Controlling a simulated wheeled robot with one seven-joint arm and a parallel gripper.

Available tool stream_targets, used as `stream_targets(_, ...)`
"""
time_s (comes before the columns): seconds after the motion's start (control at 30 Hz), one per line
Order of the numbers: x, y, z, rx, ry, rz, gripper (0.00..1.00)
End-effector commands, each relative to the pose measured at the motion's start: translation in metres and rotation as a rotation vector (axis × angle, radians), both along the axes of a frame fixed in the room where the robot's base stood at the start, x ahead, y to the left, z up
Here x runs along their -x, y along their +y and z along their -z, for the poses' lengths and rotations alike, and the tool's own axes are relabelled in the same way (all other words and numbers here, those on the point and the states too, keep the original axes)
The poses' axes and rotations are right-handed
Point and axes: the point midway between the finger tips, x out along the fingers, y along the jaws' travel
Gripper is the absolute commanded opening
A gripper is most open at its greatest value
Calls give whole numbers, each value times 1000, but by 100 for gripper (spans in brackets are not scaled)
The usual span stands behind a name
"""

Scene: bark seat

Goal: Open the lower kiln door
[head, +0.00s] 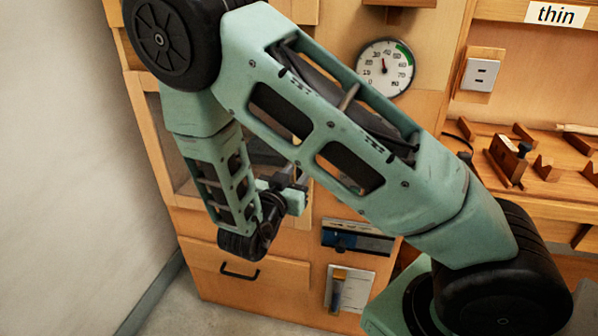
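The wooden kiln cabinet (300,240) stands against the left wall. A framed door with a glass pane (184,178) shows on its front, largely hidden behind my arm; I take it for the lower kiln door, and it looks shut. My gripper (296,183) is in front of the right part of this door, near its edge. Its fingers are small and partly hidden by my arm, so I cannot tell if they are open or touching anything. The door's handle is not clearly visible.
Below the door is a drawer front (205,262) with a black handle (239,272). A round gauge (385,68) is above right. A workbench with wooden tools (508,160) is at right; the wall (60,150) bounds the left.

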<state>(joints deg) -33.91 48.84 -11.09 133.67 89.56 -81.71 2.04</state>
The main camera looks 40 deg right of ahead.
Motion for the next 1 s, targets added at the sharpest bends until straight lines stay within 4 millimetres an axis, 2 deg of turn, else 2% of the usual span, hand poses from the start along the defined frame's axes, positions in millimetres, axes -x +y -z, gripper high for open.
stream_targets(0.2, -7, -15, 0, 0, 0, 1, 30)
stream_targets(0.5, -8, -16, 0, 0, 0, 0, 30)
stream_targets(0.6, -8, -16, 0, 0, 0, 0, 2)
stream_targets(0.63, -8, -16, 0, 0, 0, 0, 0)
stream_targets(1.0, -4, -12, -1, 0, 1, 32, 0)
